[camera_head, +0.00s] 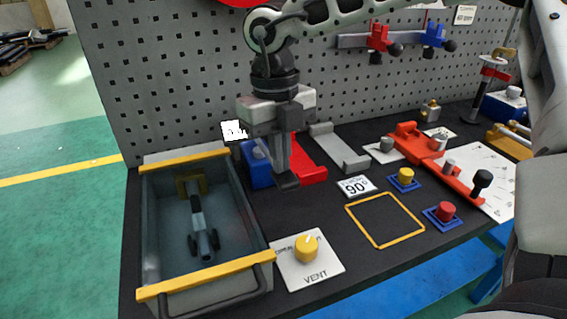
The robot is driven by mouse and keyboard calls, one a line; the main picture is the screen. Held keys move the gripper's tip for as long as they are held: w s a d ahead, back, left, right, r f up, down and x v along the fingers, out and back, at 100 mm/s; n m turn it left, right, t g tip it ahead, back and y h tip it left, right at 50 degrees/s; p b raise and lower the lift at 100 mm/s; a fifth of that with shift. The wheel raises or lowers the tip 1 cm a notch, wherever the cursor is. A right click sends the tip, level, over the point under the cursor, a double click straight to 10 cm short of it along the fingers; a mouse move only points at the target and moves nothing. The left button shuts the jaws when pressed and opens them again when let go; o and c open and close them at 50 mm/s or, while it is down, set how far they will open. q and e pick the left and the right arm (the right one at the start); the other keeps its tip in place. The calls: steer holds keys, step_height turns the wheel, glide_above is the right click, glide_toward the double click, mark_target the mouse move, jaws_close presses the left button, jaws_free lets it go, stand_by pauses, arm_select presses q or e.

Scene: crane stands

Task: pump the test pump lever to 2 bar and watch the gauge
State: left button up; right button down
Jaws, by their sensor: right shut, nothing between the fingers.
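My right gripper (286,182) points down over the back left of the black bench, its fingers shut and empty. Behind and beside the fingers are a blue block (257,166) on the left and a red flat part (309,172) on the right; both are partly covered by the gripper. I cannot tell which part is the pump lever or whether the fingers touch it. A small white square with dark marks (233,130) shows left of the gripper; its marks are unreadable. No gauge dial can be made out. My left gripper is not in view.
A grey tank (150,220) with yellow bars holds a jointed device (200,225). A yellow VENT knob (307,247) is at the front. A grey channel (340,150), red fixture (405,141) and red knob (445,211) lie right. The yellow-outlined square (385,243) is empty.

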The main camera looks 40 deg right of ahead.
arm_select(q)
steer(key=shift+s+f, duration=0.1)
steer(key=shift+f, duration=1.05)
arm_select(e)
steer(key=shift+f, duration=0.1)
steer(key=shift+w, duration=0.4)
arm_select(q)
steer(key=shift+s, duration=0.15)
arm_select(e)
steer(key=shift+w+d+r, duration=0.1)
steer(key=shift+w+r, duration=0.2)
steer(key=shift+w, duration=0.25)
steer(key=shift+w+r, duration=0.25)
steer(key=shift+w, duration=0.3)
arm_select(q)
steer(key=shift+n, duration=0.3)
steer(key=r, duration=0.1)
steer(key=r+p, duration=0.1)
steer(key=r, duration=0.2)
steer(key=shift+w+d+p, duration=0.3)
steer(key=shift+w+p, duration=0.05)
steer(key=shift+p, duration=0.05)
arm_select(e)
step_height(320, 180, up, 16)
steer(key=w, duration=0.1)
steer(key=shift+w, duration=0.25)
